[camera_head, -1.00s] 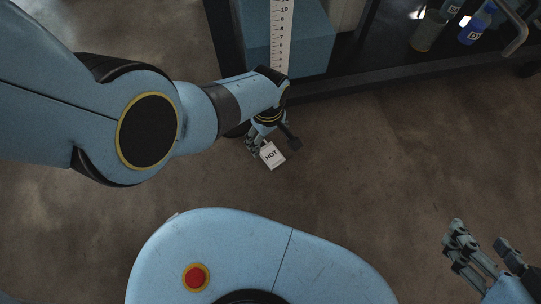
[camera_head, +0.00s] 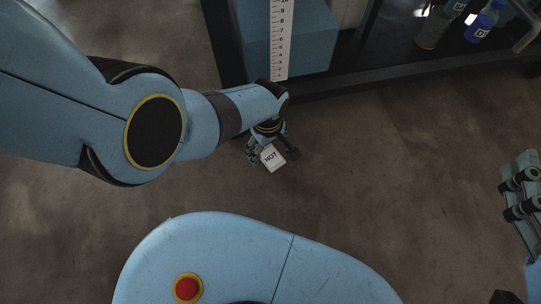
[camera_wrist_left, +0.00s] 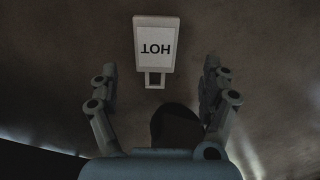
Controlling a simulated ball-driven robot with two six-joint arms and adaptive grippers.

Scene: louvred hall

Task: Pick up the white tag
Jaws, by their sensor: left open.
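The white tag (camera_head: 273,159) with "HOT" printed on it lies on the brown floor below my left arm in the head view. In the left wrist view the tag (camera_wrist_left: 155,44) appears upside down, with a small loop at its near end. My left gripper (camera_head: 273,154) is open above the tag. In the left wrist view its fingers (camera_wrist_left: 158,80) stand apart on either side, with the tag between and just beyond them. Part of my right gripper (camera_head: 522,205) shows at the right edge of the head view; its jaw state is unclear.
A dark-framed shelf (camera_head: 400,83) stands at the top, holding a blue box (camera_head: 313,40) with a ruler strip (camera_head: 281,40), and bottles, one a blue bottle (camera_head: 482,25). The floor to the right of the tag is clear.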

